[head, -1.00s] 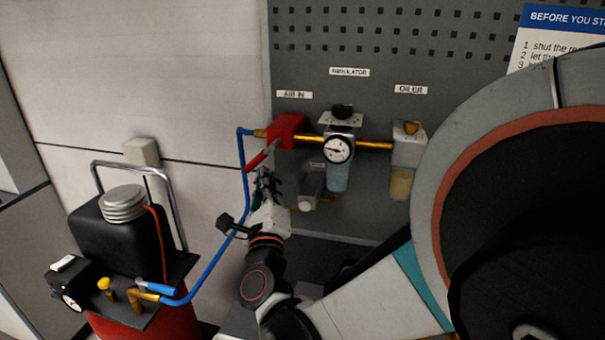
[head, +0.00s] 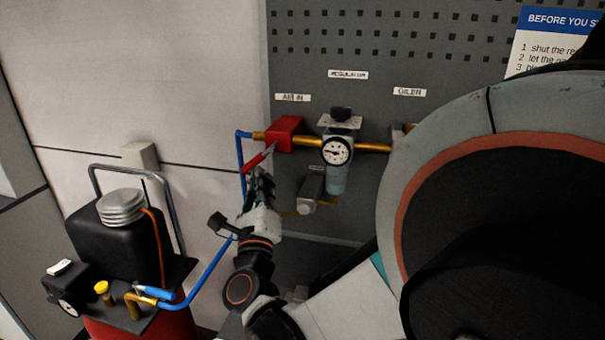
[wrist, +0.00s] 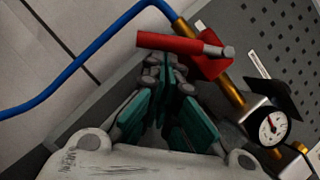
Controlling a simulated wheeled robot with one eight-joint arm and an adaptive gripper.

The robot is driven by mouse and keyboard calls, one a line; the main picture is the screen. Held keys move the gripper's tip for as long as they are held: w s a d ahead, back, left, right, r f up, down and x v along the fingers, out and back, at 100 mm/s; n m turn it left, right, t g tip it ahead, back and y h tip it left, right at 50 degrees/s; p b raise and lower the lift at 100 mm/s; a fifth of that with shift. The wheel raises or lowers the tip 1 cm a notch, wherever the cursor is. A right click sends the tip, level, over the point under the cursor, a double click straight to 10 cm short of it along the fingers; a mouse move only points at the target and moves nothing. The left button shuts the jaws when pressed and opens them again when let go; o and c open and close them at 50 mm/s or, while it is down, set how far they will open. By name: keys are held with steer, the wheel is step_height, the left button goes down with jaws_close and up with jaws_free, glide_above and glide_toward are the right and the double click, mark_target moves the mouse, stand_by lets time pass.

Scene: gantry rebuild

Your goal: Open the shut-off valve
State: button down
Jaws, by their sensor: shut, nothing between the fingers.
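The shut-off valve is a red block (head: 285,133) under the AIR IN label on the grey panel. Its red lever (head: 259,157) slants down and left from the block, towards the blue hose. The wrist view shows the lever (wrist: 168,43) across the top, with a grey pivot end in front of the valve body (wrist: 213,67). My gripper (head: 260,178) is just below the lever. In the wrist view its green-padded fingers (wrist: 164,72) are together and empty, with the tips right at the lever's lower edge. I cannot tell whether they touch it.
Brass pipe runs right to the regulator with its round gauge (head: 336,151). A blue hose (head: 241,165) hangs close left of my gripper. A compressor (head: 130,225) with a looped handle stands at lower left. My arm covers the right side and most of the oiler.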

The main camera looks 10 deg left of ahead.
mark_target(246, 169)
steer(key=a+m+h, duration=0.1)
steer(key=m, duration=0.2)
steer(key=a+r+m+t+h, duration=0.1)
steer(key=m+h, duration=0.1)
steer(key=m, duration=0.1)
steer(key=a+r+m+h, duration=0.1)
steer(key=m+h, duration=0.1)
steer(key=m, duration=0.1)
steer(key=shift+w+a+r, duration=0.15)
steer(key=shift+a, duration=0.2)
steer(key=shift+a+r, duration=0.15)
steer(key=shift+r, duration=0.2)
steer(key=shift+a, duration=0.1)
